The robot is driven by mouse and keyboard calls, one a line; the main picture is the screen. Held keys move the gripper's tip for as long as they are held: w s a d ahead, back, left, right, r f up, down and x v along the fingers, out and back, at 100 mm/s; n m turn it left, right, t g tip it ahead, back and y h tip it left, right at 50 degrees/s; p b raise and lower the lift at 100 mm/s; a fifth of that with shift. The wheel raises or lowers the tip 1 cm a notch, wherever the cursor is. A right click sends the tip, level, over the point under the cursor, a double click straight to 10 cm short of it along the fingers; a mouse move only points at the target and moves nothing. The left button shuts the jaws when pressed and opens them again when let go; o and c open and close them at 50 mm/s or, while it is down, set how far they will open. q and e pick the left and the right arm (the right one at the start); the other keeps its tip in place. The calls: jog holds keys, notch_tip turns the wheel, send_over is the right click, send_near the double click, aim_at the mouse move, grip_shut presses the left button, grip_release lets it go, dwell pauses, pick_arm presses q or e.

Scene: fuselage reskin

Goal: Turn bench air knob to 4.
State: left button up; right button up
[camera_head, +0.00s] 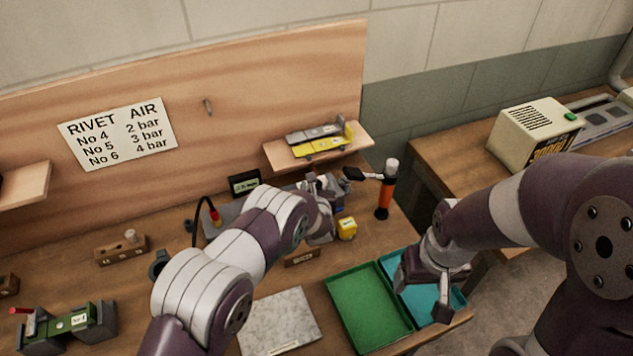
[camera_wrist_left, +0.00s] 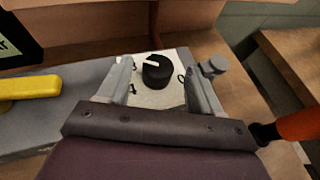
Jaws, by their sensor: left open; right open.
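The bench air knob (camera_wrist_left: 157,72) is a round black knob with a white pointer mark, on a pale dial plate (camera_wrist_left: 160,97). In the left wrist view the pointer is toward the knob's upper left. Dark marks show on the plate on both sides, too small to read surely. My left gripper (camera_wrist_left: 163,78) is open, its fingers on either side of the knob with visible gaps. In the head view the left gripper (camera_head: 322,190) is at the back of the bench and hides the knob. My right gripper (camera_head: 436,290) is open and empty above the teal tray (camera_head: 459,299).
A sign (camera_head: 118,134) pairs No 4, 5 and 6 with 2, 3 and 4 bar. An orange-and-black tool (camera_head: 384,197) stands right of the left gripper. A shelf (camera_head: 355,153) overhangs behind.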

pick_arm(q)
jog(key=shift+w+a+f, duration=0.15)
jog(key=shift+w+f, duration=0.05)
jog(key=shift+w, duration=0.55)
pick_arm(e)
jog(key=shift+s+a+r, duration=0.15)
jog(key=shift+s+r, duration=0.05)
jog(key=shift+s, duration=0.1)
pick_arm(q)
jog(key=shift+f, duration=0.1)
pick_arm(e)
jog(key=shift+w, duration=0.1)
pick_arm(q)
jog(key=shift+w, duration=0.1)
jog(key=shift+c, duration=0.3)
